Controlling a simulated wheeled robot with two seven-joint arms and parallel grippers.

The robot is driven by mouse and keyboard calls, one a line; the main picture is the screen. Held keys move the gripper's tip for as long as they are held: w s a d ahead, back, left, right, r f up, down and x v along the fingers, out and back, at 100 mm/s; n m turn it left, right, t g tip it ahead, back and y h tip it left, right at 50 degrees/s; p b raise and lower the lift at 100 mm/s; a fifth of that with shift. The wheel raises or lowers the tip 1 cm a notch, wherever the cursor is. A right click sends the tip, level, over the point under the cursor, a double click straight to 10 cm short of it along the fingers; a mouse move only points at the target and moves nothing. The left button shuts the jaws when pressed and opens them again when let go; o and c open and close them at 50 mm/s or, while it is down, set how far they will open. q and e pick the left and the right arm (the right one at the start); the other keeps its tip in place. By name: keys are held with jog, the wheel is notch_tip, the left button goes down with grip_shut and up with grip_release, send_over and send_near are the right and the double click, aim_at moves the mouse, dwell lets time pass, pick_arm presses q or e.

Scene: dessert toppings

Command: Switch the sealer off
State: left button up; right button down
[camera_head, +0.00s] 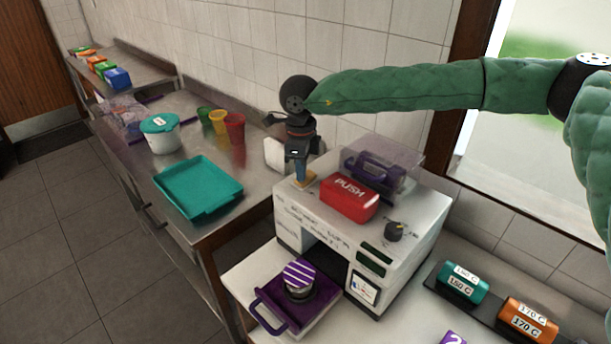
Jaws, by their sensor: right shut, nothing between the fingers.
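The sealer (402,259) is a white box-shaped machine on the right-hand counter. On its top are a red block marked PUSH (349,198), a black knob (395,231) and a purple-handled part under a clear cover (376,172). My right gripper (301,178) points down at the top's back left corner, left of the red block. Its fingers are shut. A small tan piece (307,180) shows at the fingertips; I cannot tell whether they touch it, nor whether the sealer is on or off. My left gripper is out of view.
A purple tray (271,312) holding a cup with a striped lid (300,276) sits at the sealer's front. Teal (462,282) and orange (528,320) temperature blocks lie to the right. A teal tray (198,187) and a lidded tub (161,132) stand on the steel table.

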jog(key=shift+r, duration=3.4)
